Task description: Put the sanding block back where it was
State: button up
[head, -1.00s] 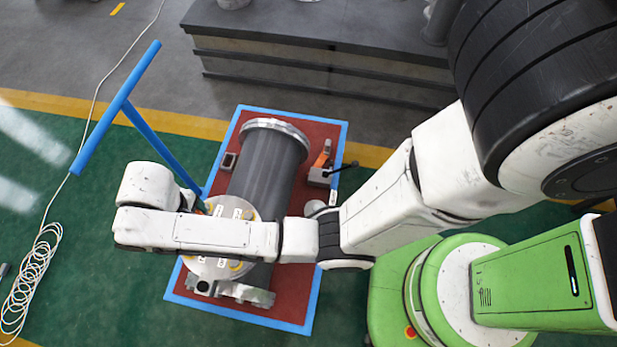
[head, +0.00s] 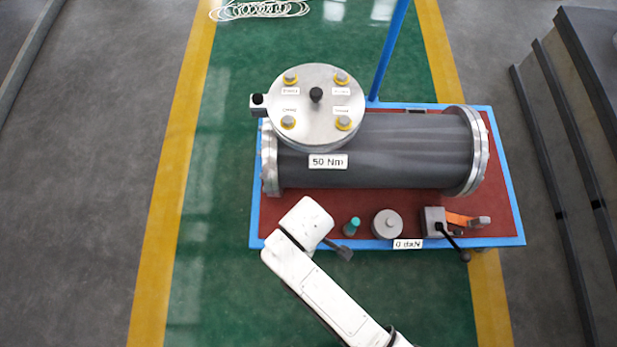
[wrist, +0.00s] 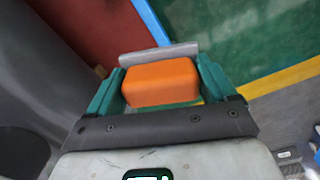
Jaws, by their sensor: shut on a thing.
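In the wrist view my gripper (wrist: 160,72) has its two green fingers closed on the sides of an orange block (wrist: 160,84), which I take for the sanding block. A grey bar (wrist: 160,54) lies along the block's far edge. The block is over or near the mat's blue edge; its height cannot be told. In the head view my white wrist is at the near left of the red mat (head: 400,210); the fingers and block cannot be made out there.
The grey flanged shell (head: 400,150) lies on the mat, with a round lid (head: 318,110) at its left end. A grey cylinder (head: 387,223) and a lever device (head: 434,222) with an orange part stand along the near edge. A blue post (head: 390,50) rises behind.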

jog(key=s+a+f+n+b, duration=0.3)
jog(key=s+f+n+b, duration=0.1)
jog(key=s+f, duration=0.25)
jog(key=w+d+f+b, duration=0.1)
jog(key=w+f+b, duration=0.1)
jog(key=w+f, duration=0.1)
jog(key=w+f+b, duration=0.2)
jog(key=w+f, duration=0.1)
jog(key=w, duration=0.2)
jog(key=w+d+f+b, duration=0.1)
jog(key=w+f+b, duration=0.1)
jog(key=w+f, duration=0.2)
jog(key=shift+w+d, duration=0.3)
jog(key=shift+w, duration=0.1)
jog(key=shift+w+f, duration=0.15)
jog(key=shift+f, duration=0.05)
jog(key=shift+w+d+f+b, duration=0.1)
jog(key=shift+w+f+b, duration=0.1)
jog(key=shift+f+b, duration=1.2)
jog(key=shift+f+p, duration=0.35)
jog(key=shift+f, duration=0.05)
jog(key=shift+f, duration=0.15)
jog(key=o, duration=0.8)
